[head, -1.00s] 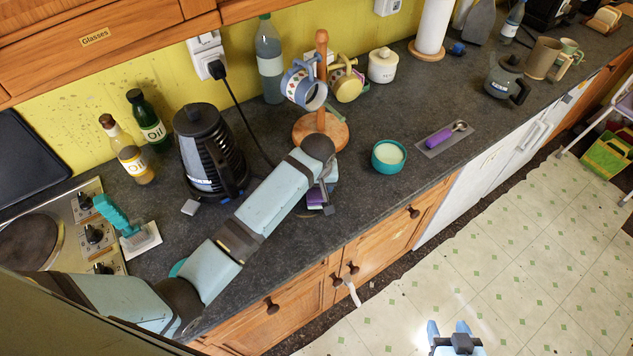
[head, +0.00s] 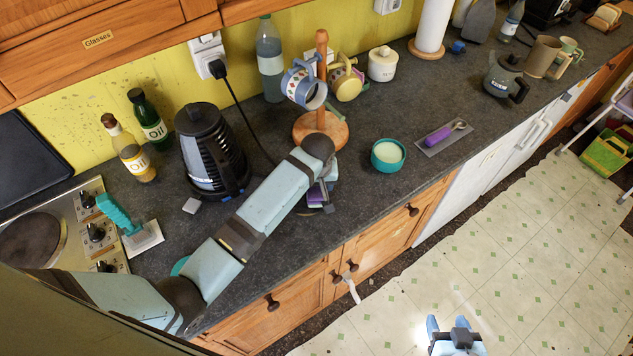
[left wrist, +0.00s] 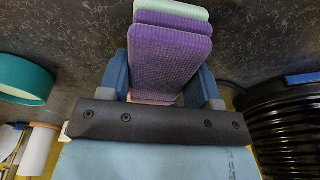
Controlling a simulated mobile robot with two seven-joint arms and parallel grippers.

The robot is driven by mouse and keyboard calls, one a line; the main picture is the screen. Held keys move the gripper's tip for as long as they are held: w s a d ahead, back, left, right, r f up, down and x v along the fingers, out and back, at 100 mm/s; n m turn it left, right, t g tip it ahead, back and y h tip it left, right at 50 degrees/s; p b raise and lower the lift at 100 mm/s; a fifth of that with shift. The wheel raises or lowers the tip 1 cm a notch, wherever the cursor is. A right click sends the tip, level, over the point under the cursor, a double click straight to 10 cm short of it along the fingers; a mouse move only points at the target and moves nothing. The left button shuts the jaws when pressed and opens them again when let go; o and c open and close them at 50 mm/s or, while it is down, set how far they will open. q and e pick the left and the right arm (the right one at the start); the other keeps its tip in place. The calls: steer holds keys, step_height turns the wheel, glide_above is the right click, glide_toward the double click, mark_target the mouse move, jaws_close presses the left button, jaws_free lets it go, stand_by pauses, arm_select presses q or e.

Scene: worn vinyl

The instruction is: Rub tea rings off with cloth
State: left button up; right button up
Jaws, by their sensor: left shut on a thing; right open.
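My left gripper (left wrist: 160,82) is shut on a folded purple cloth (left wrist: 172,60) with a pale green layer at its far edge. In the head view the cloth (head: 316,196) shows just beyond the end of my left arm, low over or on the dark worktop (head: 356,205); whether it touches the worktop is unclear. My left gripper (head: 325,183) is mostly hidden there by its own arm. I cannot make out clear tea rings; the arm and cloth cover part of the worktop. My right gripper (head: 449,330) is open and empty over the floor at the bottom.
A wooden mug tree (head: 340,131) with mugs stands just behind the cloth. A black kettle (head: 209,150) is to the left, a teal bowl (head: 388,155) to the right, then a purple-handled scoop (head: 439,137) on a grey tray. Worktop between cloth and bowl is clear.

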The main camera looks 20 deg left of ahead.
mark_target(316, 225)
arm_select(q)
steer(key=shift+s+a, duration=0.5)
steer(key=shift+a, duration=0.3)
steer(key=shift+s+a, duration=0.5)
steer(key=shift+a, duration=0.3)
steer(key=shift+s+a, duration=0.5)
steer(key=shift+a, duration=0.3)
steer(key=shift+f, duration=0.95)
steer(key=shift+s+d, duration=0.75)
steer(key=shift+d, duration=0.25)
steer(key=shift+s+d, duration=0.75)
steer(key=shift+d, duration=0.25)
steer(key=shift+s, duration=0.1)
steer(key=shift+s+d, duration=0.75)
steer(key=shift+d, duration=0.2)
steer(key=shift+s+d, duration=0.7)
steer(key=shift+d, duration=0.25)
